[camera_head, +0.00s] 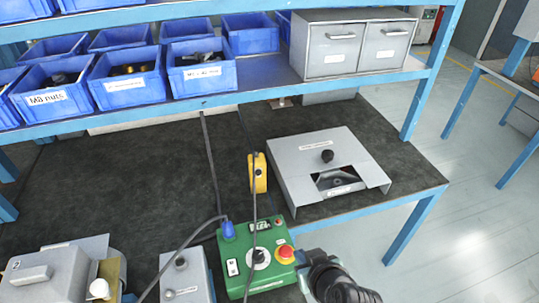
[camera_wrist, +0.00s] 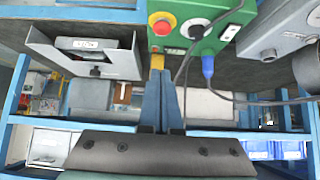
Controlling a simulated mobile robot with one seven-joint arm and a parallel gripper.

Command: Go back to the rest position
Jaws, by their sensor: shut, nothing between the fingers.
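My gripper (camera_wrist: 161,76) shows in the wrist view with its two fingers together and nothing between them. In that view its tips overlap the area just below the green control box (camera_wrist: 190,22). I cannot tell whether they touch anything. In the head view a dark part of my arm (camera_head: 338,281) shows at the bottom, right of the green control box (camera_head: 258,258). My fingertips cannot be made out there.
A grey metal housing (camera_head: 290,165) with a black knob stands on the dark bench top (camera_head: 120,180). A yellow pendant (camera_head: 257,173) hangs on a cable. Blue bins (camera_head: 128,90) and grey drawers (camera_head: 333,62) fill the shelf above. Grey machines stand front left. The left bench middle is clear.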

